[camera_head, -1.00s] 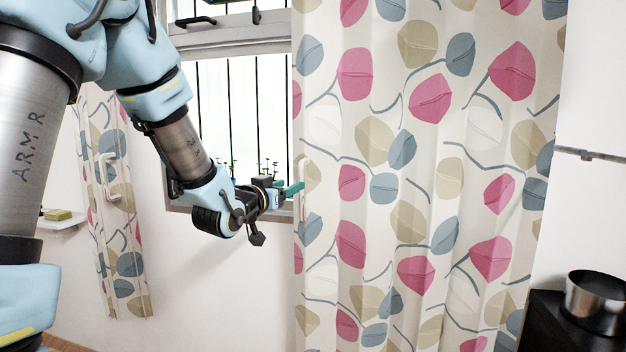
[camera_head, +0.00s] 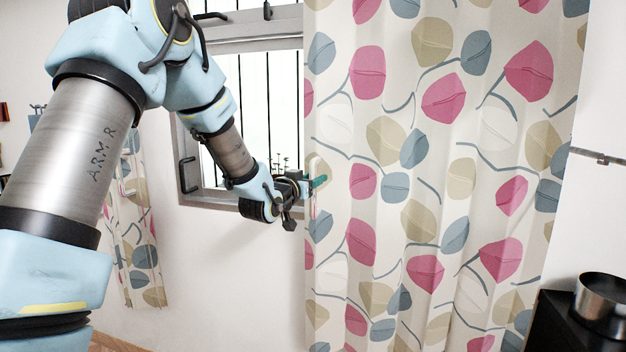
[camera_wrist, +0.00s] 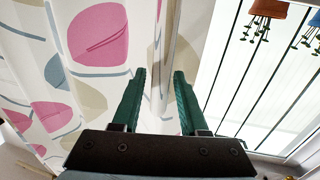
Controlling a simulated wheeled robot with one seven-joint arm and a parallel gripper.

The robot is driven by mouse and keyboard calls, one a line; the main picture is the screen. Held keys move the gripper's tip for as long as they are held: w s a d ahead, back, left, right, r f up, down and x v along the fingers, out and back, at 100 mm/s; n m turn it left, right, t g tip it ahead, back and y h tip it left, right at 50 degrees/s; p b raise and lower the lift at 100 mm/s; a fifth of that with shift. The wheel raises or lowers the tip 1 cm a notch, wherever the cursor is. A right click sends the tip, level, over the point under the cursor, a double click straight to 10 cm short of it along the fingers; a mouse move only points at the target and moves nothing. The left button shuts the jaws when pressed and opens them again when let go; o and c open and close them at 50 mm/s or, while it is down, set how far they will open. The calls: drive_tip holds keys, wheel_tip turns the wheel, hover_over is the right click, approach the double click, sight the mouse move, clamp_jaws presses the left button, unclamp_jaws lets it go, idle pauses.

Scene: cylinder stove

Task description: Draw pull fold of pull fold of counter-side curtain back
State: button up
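The counter-side curtain (camera_head: 400,215), cream with pink, blue and tan leaf prints, hangs down the middle and right of the head view. Its pull fold (camera_head: 314,166) is a small cream loop on the left edge. My gripper (camera_head: 317,182) is at that edge, its teal fingers partly overlapping the fold. In the wrist view the two fingers of my gripper (camera_wrist: 160,72) stand apart. A pale vertical strip of the curtain's edge (camera_wrist: 160,45) shows between and beyond them. I cannot tell whether either finger touches it.
A barred window (camera_head: 240,95) is behind and left of my gripper. A second patterned curtain (camera_head: 140,255) hangs at the left. A metal pot (camera_head: 603,300) sits on a black unit at lower right. White wall below the window is clear.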

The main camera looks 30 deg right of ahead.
clamp_jaws()
idle(1.1)
